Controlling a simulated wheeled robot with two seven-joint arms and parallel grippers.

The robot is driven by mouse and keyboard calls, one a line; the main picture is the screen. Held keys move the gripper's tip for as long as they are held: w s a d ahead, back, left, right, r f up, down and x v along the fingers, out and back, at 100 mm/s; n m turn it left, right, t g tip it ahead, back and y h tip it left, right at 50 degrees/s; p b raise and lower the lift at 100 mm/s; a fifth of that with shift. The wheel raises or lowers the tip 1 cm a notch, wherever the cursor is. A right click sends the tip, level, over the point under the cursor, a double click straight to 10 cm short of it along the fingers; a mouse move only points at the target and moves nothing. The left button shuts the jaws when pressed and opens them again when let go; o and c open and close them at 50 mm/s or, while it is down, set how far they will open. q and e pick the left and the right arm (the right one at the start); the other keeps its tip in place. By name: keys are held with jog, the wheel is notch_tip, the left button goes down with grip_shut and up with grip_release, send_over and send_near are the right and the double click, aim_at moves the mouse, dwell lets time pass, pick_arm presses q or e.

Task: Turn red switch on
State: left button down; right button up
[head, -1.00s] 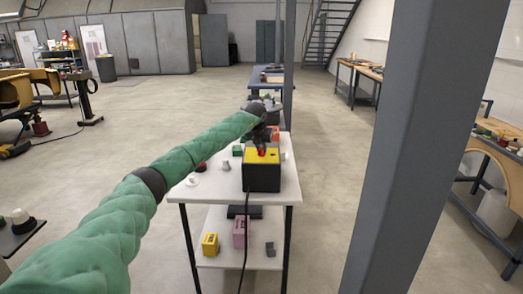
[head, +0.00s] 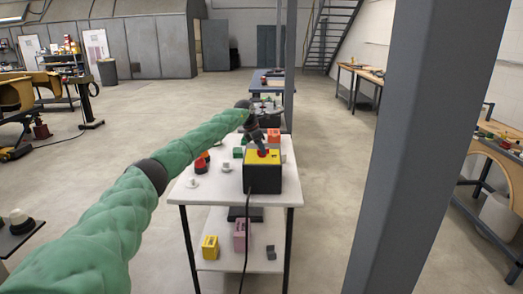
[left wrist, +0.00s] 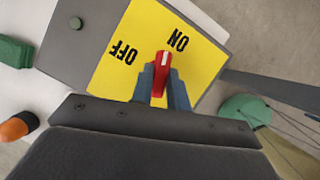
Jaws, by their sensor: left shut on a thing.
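The switch box (head: 262,178) is black with a yellow top and stands near the right front edge of the white table. The red switch (left wrist: 160,76) is a narrow handle on the yellow plate (left wrist: 108,80), which is printed OFF and ON. Its white pointer mark lies between the two words, closer to ON. My left gripper (left wrist: 161,86) is shut on the handle, one finger on each side; in the head view it comes down from the upper left onto the red switch (head: 263,153). My right gripper is in neither view.
The white table (head: 215,190) also carries a green block (head: 238,152), an orange block (head: 273,136) and small white and red parts. A black cable (head: 244,225) hangs in front of the box. A grey pillar (head: 405,150) stands to the right.

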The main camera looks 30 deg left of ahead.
pick_arm(q)
jog(key=shift+w+a+r+m+g+h+b, duration=0.1)
jog(key=shift+m+g+h+b, duration=0.4)
jog(key=shift+m, duration=1.8)
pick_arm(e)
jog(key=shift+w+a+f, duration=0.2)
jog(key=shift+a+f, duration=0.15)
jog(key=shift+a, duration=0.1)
pick_arm(q)
jog(key=shift+g, duration=0.3)
jog(key=c, duration=1.4)
grip_release()
jog(key=shift+o, duration=0.2)
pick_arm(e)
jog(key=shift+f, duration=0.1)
